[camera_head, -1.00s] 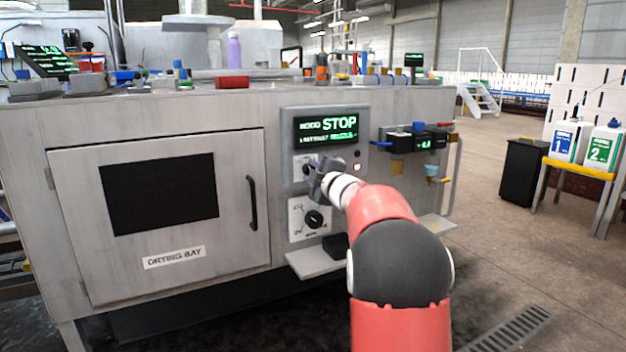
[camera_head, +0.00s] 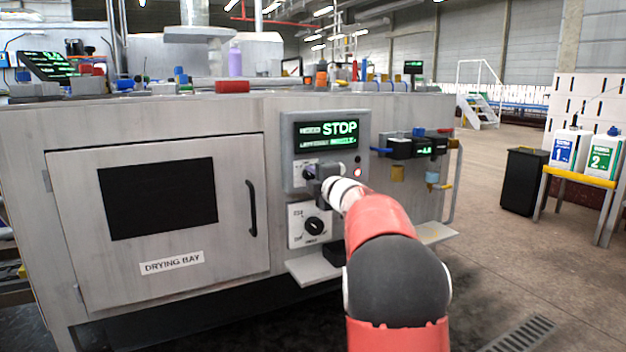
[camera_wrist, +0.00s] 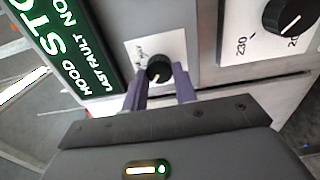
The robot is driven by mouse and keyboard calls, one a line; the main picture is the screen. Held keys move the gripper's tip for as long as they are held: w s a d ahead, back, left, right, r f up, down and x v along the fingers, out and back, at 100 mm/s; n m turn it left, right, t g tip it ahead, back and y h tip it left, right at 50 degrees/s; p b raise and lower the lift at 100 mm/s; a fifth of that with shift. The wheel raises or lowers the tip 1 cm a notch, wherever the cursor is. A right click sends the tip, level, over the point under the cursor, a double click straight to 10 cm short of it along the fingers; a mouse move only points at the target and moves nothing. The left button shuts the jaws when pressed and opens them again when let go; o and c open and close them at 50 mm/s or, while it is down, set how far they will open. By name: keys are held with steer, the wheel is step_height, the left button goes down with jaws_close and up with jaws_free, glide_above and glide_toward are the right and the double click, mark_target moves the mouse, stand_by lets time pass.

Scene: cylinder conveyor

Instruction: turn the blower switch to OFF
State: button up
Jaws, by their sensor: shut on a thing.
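The blower switch looks to be the small black knob (camera_wrist: 159,69) on a white label plate in the wrist view; its label is too small to read. My gripper (camera_wrist: 161,84) has its two purple fingers on either side of this knob, shut on it. In the head view my gripper (camera_head: 318,180) is at the control panel (camera_head: 289,150), below the display, and hides most of the knob. The display (camera_head: 326,133) reads HOOD STOP, with a LAST FAULT line under it.
A larger black dial (camera_head: 314,226) sits on a white plate just below; it also shows in the wrist view (camera_wrist: 288,12). A lit red button (camera_head: 357,172) is right of my gripper. A grey shelf (camera_head: 312,270) juts out below. The drying bay door (camera_head: 85,215) is shut.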

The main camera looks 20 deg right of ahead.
steer(key=shift+f, duration=0.15)
steer(key=o, duration=1)
steer(key=shift+s, duration=0.1)
steer(key=s, duration=0.7)
steer(key=shift+s+d, duration=0.1)
steer(key=shift+s, duration=0.25)
